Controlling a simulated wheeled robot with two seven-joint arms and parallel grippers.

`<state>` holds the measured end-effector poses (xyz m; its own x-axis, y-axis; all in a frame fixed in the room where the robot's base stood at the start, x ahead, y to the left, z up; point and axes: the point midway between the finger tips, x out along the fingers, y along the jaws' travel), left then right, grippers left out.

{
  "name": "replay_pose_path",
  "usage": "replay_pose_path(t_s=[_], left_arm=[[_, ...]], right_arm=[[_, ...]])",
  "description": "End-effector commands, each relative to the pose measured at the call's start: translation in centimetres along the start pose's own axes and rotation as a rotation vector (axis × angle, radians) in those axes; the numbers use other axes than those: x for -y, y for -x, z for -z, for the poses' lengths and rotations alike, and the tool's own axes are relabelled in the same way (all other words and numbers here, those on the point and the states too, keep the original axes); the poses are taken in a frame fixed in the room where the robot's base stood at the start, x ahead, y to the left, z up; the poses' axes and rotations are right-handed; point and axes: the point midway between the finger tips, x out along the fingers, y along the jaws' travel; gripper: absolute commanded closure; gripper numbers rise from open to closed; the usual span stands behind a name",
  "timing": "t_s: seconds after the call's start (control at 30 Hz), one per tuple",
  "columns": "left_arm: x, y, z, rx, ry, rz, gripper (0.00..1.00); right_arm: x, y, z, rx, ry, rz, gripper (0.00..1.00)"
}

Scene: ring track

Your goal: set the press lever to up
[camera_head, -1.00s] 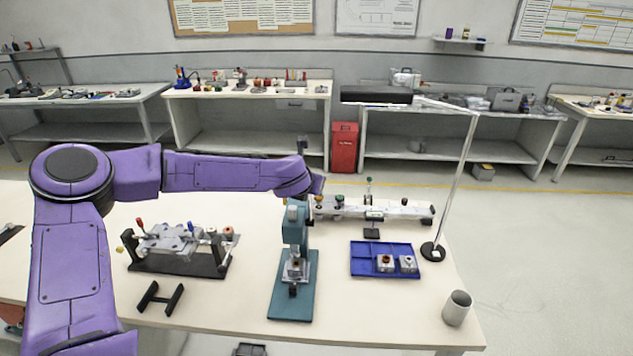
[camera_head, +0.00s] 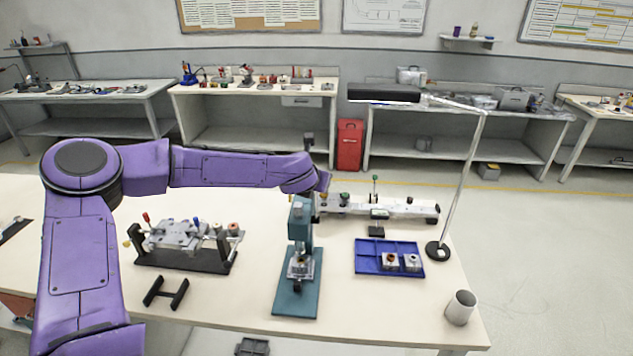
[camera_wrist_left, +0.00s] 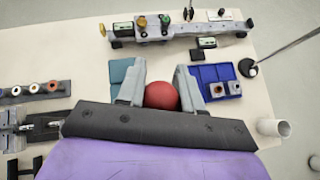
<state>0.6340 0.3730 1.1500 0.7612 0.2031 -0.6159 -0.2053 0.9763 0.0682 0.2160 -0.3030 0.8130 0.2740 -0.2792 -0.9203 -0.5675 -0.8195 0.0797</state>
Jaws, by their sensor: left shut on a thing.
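The teal press (camera_head: 300,222) stands upright on its base plate near the middle of the table in the head view. Its lever's red ball knob (camera_wrist_left: 161,96) shows in the left wrist view, between the two grey fingers of my left gripper (camera_wrist_left: 160,76). The gripper is shut on this knob. A teal part of the press (camera_wrist_left: 121,75) shows beside the left finger. In the head view my left wrist is at the top of the press; the knob and fingers are hidden there, and the lever's angle cannot be told. My right gripper is not in view.
A blue tray (camera_head: 365,268) with small metal parts lies right of the press. A lamp post (camera_head: 464,182) and a grey cup (camera_head: 460,307) stand farther right. A clamp fixture (camera_head: 185,262) and a black H-shaped stand (camera_head: 166,292) are left. A long rail fixture (camera_head: 408,208) lies behind.

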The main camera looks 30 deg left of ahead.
Motion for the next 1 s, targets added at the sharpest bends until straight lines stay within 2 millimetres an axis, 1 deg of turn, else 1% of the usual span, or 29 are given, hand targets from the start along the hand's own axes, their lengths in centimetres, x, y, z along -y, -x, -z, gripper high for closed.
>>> replay_pose_path(t_s=[0.03, 0.23, 0.27, 0.3, 0.33, 0.57, 0.67, 0.77, 1.0], left_arm=[[0.0, -0.4, 1.0, -0.019, 0.0, -0.002, 1.0], [-0.1, -0.3, 1.0, -0.019, 0.0, -0.003, 1.0], [-0.1, -0.3, 1.0, -0.019, 0.0, -0.003, 0.55], [-0.1, -0.3, 1.0, -0.018, 0.0, -0.003, 0.42], [-0.1, -0.3, 0.9, -0.017, 0.0, -0.003, 0.4], [-0.1, -0.1, 0.5, -0.008, 0.001, -0.003, 0.4], [-0.1, 0.3, 0.4, -0.005, 0.002, -0.002, 0.4], [-0.1, 1.8, 0.4, -0.003, 0.004, 0.0, 0.4], [-0.1, 7.2, 0.5, -0.006, 0.002, 0.002, 0.4]], right_arm=[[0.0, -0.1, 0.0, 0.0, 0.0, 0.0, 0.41], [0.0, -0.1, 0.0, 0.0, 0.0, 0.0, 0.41], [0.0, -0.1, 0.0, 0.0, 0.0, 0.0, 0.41], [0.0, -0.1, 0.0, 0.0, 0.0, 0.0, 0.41], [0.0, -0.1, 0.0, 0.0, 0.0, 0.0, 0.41], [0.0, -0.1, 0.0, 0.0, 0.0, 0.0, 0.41], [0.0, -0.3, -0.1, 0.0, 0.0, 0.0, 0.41], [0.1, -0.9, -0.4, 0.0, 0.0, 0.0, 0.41], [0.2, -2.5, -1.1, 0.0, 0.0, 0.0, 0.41]])
